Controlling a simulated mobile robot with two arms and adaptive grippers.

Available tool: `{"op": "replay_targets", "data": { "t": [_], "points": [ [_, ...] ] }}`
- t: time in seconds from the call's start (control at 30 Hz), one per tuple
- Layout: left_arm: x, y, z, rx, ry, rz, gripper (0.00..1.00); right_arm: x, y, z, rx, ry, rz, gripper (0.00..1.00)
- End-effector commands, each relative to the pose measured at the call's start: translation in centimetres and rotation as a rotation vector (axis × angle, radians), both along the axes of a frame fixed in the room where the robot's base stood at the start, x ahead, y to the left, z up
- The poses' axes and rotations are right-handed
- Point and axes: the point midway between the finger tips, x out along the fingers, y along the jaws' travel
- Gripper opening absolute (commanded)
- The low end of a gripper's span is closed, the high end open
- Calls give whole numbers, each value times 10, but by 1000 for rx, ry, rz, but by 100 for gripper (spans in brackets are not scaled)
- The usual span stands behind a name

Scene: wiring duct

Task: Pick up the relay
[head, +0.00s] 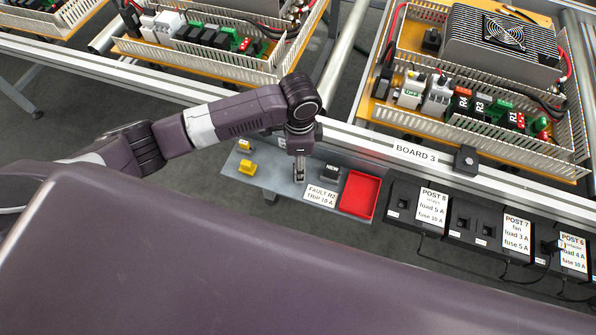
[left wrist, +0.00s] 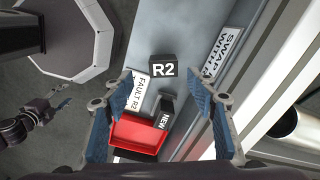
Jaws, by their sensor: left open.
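A black relay labelled R2 (left wrist: 164,70) shows in the left wrist view over the grey shelf, ahead of and between my open fingers. Nothing is gripped. In the head view my left gripper (head: 300,171) points down at the shelf (head: 272,178), and I cannot make out the R2 relay there. A second black block labelled NEW (head: 330,173) stands just right of the gripper; it also shows in the left wrist view (left wrist: 164,108), beside the red tray. My left gripper (left wrist: 163,88) is open, with its blue-padded fingers wide apart.
An empty red tray (head: 360,194) and a card reading FAULT R2 TRIP 10 A (head: 321,193) are on the shelf. A yellow piece (head: 247,167) sits at its left. The BOARD 3 rail (head: 415,152) runs behind. Black posts (head: 400,201) stand to the right.

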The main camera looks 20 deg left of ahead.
Motion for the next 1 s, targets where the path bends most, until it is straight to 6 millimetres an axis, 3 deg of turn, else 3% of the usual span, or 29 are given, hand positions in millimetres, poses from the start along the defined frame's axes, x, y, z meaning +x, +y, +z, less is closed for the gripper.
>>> {"op": "replay_targets", "data": {
  "t": [0.4, 0.7, 1.0],
  "points": [
    [5, 1, -54, 0, 0, 1, 52, 1, 0, 1, 0, -1, 2, 49],
    [5, 1, -61, 0, -2, 0, 52, 1, 0, 1, 0, -1, 3, 49],
    [5, 1, -61, 0, -2, 0, 21, 1, 0, 1, 0, -1, 3, 49]
  ]
}}
